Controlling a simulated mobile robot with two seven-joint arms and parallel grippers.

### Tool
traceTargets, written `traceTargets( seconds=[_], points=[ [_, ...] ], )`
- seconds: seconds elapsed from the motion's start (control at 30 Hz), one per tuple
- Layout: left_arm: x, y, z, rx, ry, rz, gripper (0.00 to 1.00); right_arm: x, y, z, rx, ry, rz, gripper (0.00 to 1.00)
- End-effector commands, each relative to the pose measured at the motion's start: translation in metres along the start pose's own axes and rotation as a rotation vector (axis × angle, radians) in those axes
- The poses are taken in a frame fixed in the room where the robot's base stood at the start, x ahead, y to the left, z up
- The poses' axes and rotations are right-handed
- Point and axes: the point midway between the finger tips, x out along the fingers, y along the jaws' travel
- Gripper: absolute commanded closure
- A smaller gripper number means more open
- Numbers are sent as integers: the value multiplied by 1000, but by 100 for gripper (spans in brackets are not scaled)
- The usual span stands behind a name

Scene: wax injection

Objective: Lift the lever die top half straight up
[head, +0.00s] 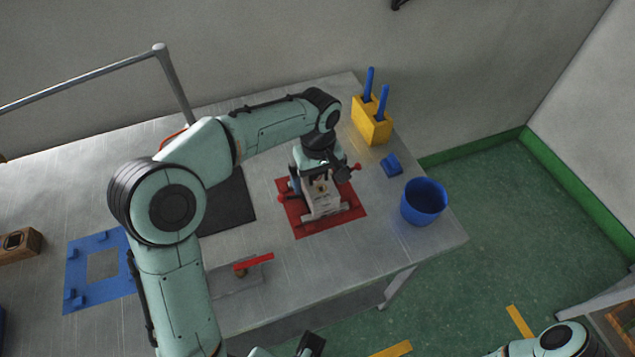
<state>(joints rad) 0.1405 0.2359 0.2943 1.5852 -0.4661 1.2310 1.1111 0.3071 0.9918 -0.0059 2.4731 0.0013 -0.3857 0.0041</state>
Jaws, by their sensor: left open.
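The lever die (324,206), a pale grey metal block, sits on a red mat (353,212) near the right end of the table. Red knobs show on both sides of it. My left gripper (321,183) reaches down from above with open jaws at the die's top half. The jaws partly hide the top half, and I cannot tell whether they touch it. A dark part at the bottom edge may belong to my right gripper, but its jaws cannot be made out.
A blue cup (424,202), a small blue block (391,165) and a yellow holder (371,122) with blue-handled tools stand right of the die. A black mat (230,208) and a blue frame (84,267) lie left. A red-handled piece (253,263) lies in front.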

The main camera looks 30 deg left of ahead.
Motion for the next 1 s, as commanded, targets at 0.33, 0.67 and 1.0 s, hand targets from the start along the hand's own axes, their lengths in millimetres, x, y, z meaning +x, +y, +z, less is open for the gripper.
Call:
traceTargets(
  seconds=[0.33,0.67,1.0],
  points=[
    [-2,1,0,0,2,3,93,0,0,0,0,0,0,100],
    [-7,1,0,0,2,3,93,-1,0,0,0,0,0,100],
    [-60,2,-1,1,5,9,93,-11,-4,-1,-1,4,-1,100]
  ],
)
